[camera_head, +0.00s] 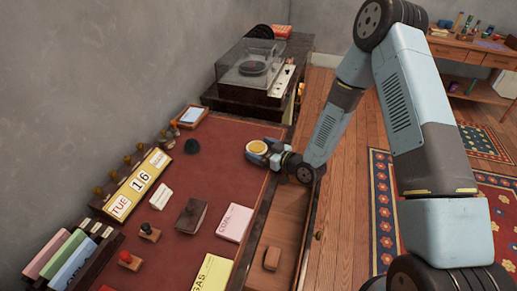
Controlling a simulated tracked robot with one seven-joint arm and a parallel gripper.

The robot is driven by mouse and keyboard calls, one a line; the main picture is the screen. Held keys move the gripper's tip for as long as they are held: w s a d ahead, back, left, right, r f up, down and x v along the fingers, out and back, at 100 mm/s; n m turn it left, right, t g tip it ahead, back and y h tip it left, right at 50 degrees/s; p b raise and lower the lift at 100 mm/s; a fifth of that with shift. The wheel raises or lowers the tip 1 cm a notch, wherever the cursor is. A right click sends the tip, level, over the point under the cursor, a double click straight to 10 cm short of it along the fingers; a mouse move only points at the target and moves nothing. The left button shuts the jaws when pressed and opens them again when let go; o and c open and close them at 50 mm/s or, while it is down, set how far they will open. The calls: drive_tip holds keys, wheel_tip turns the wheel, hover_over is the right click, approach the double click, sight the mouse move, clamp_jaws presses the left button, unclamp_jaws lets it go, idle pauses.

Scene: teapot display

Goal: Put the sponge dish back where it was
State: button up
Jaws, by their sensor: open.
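A small round dish with a yellowish top, which looks like the sponge dish (257,147), is at the right part of the red desk top (228,150), close to the desk's right edge. My gripper (264,156) reaches in from the right and is right at the dish, with its jaws open. The fingers are small and dark here, so I cannot tell whether they touch the dish or whether the dish rests fully on the desk.
An open drawer (281,225) with a brown block (272,258) lies below the desk's right edge. A record player (257,70) stands behind. A calendar block (142,183), stamps, a dark box (191,216) and a pink pad (235,222) occupy the left and front.

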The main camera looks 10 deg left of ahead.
drive_tip(key=v, duration=0.7)
drive_tip(key=w+d+r+m+t+h, duration=0.1)
drive_tip(key=w+d+r+h, duration=0.35)
drive_tip(key=d+r, duration=0.35)
drive_tip(key=w+d+r+m+t+h, duration=0.1)
drive_tip(key=w+d+r+h, duration=0.3)
drive_tip(key=d+r, duration=0.45)
drive_tip(key=s+d+r+m+h, duration=0.45)
drive_tip(key=s+d+r, duration=0.25)
drive_tip(key=d+r, duration=0.35)
drive_tip(key=s+d+r+m+g, duration=0.1)
drive_tip(key=s+r+m, duration=0.1)
drive_tip(key=s, duration=0.5)
drive_tip(key=s+d+r+m+g+h, duration=0.1)
drive_tip(key=s+d+r+m, duration=0.1)
drive_tip(key=s+r, duration=0.3)
drive_tip(key=s+d+r+m+g, duration=0.1)
drive_tip(key=s+r, duration=0.3)
drive_tip(key=s, duration=0.7)
drive_tip(key=shift+s+d+m+g, duration=0.2)
drive_tip(key=shift+d+m+g, duration=0.2)
drive_tip(key=shift+d+m, duration=0.25)
